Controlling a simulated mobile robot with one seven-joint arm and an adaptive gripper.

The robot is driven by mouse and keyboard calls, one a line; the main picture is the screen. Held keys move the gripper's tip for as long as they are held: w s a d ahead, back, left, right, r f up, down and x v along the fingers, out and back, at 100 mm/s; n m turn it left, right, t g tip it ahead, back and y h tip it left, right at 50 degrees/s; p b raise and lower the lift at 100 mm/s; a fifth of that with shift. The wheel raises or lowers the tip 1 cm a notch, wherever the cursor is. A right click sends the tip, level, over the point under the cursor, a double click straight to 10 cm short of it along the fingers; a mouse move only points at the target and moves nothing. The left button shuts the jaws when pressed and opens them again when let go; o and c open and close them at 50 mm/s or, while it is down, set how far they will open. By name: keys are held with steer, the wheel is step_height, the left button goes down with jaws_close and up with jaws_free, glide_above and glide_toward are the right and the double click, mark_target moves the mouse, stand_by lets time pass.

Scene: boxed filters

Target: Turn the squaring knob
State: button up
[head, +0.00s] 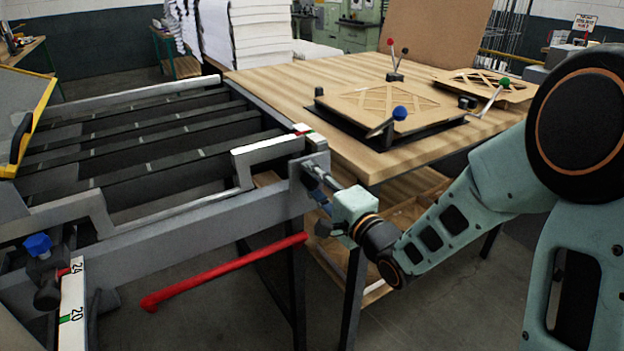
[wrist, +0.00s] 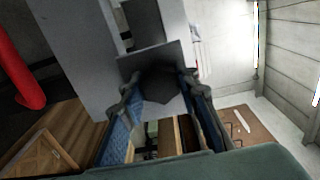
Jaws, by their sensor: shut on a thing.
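The squaring knob (wrist: 160,85), dark and many-sided, sits in front of a grey plate on the machine in the wrist view. My gripper (wrist: 163,98) has its two blue-padded fingers on either side of it and is shut on it. In the head view, my gripper (head: 314,186) reaches in from the right to the end plate (head: 300,192) of the grey slatted machine. The fingers and the plate largely hide the knob there, so its turn angle cannot be told.
A red bar (head: 225,271) juts out below the machine. A blue knob (head: 38,245) and a numbered scale (head: 72,300) are at the front left. A wooden table (head: 290,83) with a cardboard filter frame (head: 385,104) and coloured-ball levers stands behind my arm.

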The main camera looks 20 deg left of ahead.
steer(key=o, duration=1.2)
steer(key=shift+c, duration=0.2)
steer(key=v, duration=0.7)
steer(key=shift+s+d, duration=0.15)
steer(key=shift+d, duration=0.05)
